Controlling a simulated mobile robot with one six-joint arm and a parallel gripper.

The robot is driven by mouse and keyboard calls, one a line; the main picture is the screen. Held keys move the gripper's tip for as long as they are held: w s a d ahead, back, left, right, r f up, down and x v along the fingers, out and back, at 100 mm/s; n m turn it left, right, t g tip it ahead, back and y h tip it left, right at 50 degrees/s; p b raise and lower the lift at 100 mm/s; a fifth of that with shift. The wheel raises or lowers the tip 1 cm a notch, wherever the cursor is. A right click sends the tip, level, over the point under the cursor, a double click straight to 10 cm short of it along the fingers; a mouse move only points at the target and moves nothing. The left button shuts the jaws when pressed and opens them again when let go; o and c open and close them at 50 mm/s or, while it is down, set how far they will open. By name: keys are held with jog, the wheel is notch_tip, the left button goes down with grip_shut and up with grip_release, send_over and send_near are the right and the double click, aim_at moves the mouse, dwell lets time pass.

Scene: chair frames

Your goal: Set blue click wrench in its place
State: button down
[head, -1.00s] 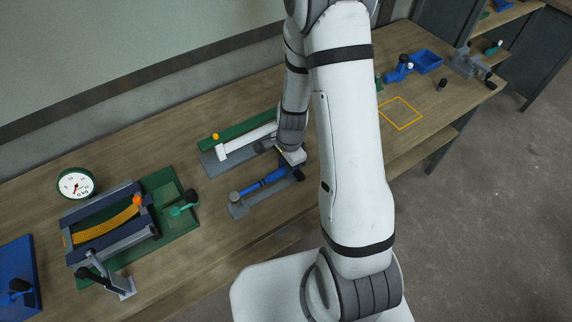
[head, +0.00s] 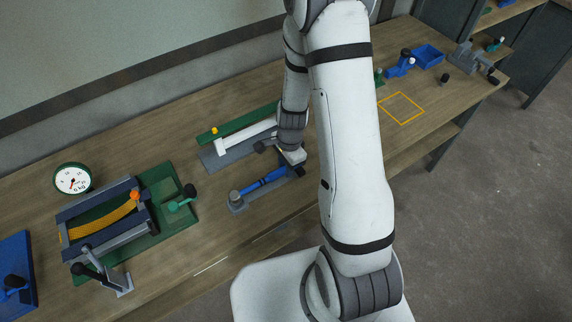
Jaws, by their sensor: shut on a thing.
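The blue click wrench (head: 268,181) has a blue handle and a grey round head at its left end. It lies along a narrow grey holder (head: 238,208) near the front of the bench, with its right end under my gripper. My gripper (head: 293,166) is at the right end of the wrench and shut on it. The fingertips are small and partly hidden by the wrist, and I cannot tell whether the wrench is fully seated or just above the holder.
Behind the wrench is a grey-and-green rack with a white bar (head: 245,140). At left stand a round dial (head: 72,179) and a green-based fixture (head: 176,226) with an orange curved piece. At right are an empty yellow square (head: 402,107) and a blue bin (head: 428,54).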

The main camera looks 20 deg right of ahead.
jog(key=shift+f, duration=0.2)
jog(key=shift+f+b, duration=0.7)
jog(key=shift+b, duration=0.1)
jog(key=c, duration=1.1)
grip_release()
jog(key=shift+w+d+r, duration=0.1)
jog(key=shift+d+r, duration=0.1)
jog(key=shift+r, duration=1.75)
jog(key=shift+d+r, duration=0.15)
jog(key=shift+r, duration=1.8)
